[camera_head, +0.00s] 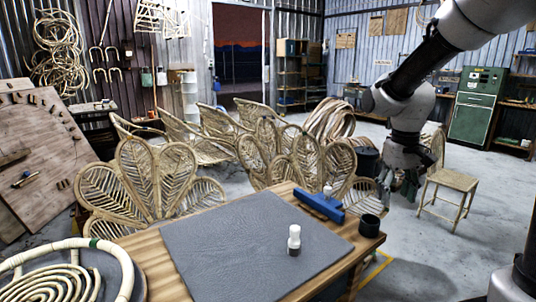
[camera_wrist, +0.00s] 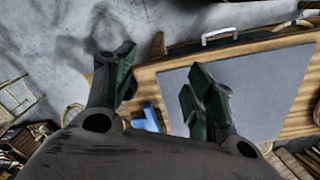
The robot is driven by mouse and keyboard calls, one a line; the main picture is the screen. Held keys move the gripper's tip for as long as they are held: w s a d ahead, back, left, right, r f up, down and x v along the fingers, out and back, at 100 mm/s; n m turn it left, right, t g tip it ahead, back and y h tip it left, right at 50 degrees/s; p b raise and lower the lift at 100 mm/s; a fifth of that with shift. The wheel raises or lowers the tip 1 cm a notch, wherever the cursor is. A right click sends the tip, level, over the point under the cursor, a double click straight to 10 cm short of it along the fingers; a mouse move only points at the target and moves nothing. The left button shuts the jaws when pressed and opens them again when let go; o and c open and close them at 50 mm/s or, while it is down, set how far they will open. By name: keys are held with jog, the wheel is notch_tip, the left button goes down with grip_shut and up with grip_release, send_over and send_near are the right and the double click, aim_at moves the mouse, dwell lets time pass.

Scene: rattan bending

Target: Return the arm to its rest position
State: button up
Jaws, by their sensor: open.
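My gripper (camera_head: 400,190) hangs fingers-down at the end of my arm, to the right of the wooden workbench (camera_head: 163,285). In the wrist view its dark green fingers (camera_wrist: 160,80) are spread apart with nothing between them. The grey mat (camera_head: 225,240) on the bench shows behind the right fingers in the wrist view (camera_wrist: 260,85). A small white bottle-like piece (camera_head: 294,238) stands upright on the mat. A blue tool (camera_head: 318,205) lies at the bench's far edge, and a blue part shows between the fingers in the wrist view (camera_wrist: 150,115).
A dark cup (camera_head: 369,226) stands at the bench's right corner, near my gripper. Several rattan chair backs (camera_head: 155,175) stand behind the bench. A rattan coil (camera_head: 75,275) lies at front left.

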jog(key=s+d+r+t, duration=0.1)
jog(key=s+r, duration=0.3)
jog(key=s, duration=0.5)
jog(key=s+d+r+m+t, duration=0.1)
jog(key=s+d+r+t, duration=0.1)
jog(key=s, duration=0.8)
jog(key=shift+s+r+t, duration=0.2)
jog(key=shift+r+t, duration=0.4)
jog(key=shift+r, duration=0.3)
jog(key=shift+d, duration=0.1)
